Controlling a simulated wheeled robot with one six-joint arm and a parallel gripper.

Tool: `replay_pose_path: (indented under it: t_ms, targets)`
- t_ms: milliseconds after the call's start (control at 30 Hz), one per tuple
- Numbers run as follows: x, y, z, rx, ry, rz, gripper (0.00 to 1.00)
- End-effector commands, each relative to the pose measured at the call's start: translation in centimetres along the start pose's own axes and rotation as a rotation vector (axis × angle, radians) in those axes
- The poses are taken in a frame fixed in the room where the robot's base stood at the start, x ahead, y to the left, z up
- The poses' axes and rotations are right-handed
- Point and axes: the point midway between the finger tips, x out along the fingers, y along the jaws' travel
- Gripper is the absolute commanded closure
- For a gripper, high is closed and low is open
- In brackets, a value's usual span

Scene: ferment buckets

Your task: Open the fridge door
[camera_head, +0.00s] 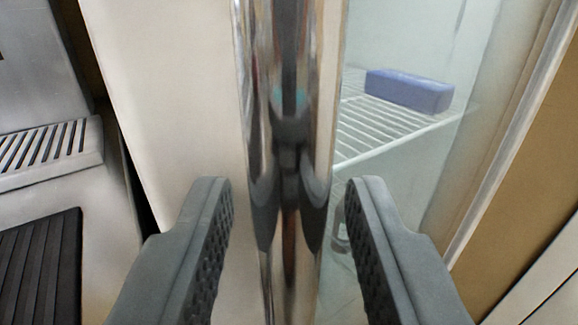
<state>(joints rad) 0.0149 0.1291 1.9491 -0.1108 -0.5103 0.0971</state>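The fridge handle (290,70) is a shiny vertical chrome bar in the middle of the view, running from the top edge to the bottom. My gripper (288,190) is open, with one dark textured finger on each side of the bar. Gaps show between both fingers and the bar, so I see no contact. My fingers reflect in the chrome. The fridge door (170,80) has a pale frame left of the bar and a clear pane (400,190) to its right. Whether the door is fully shut cannot be told here.
Through the pane, a blue box (408,90) sits on a white wire shelf (385,128). At left stands a grey appliance with a slatted ledge (45,150) and a dark ribbed mat (40,265). A brown panel (520,190) lies at right.

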Motion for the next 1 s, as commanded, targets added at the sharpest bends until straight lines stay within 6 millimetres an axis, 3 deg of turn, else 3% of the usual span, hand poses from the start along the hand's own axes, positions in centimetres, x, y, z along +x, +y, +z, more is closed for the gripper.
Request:
replay_pose_path:
  t_ms: [367, 567, 1000]
  targets:
    - [0.43, -0.01, 0.00, 0.000, 0.000, 0.000, 0.65]
    - [0.43, -0.01, 0.00, 0.000, 0.000, 0.000, 1.00]
    - [-0.46, 0.70, 0.00, -0.002, -0.001, 0.001, 1.00]
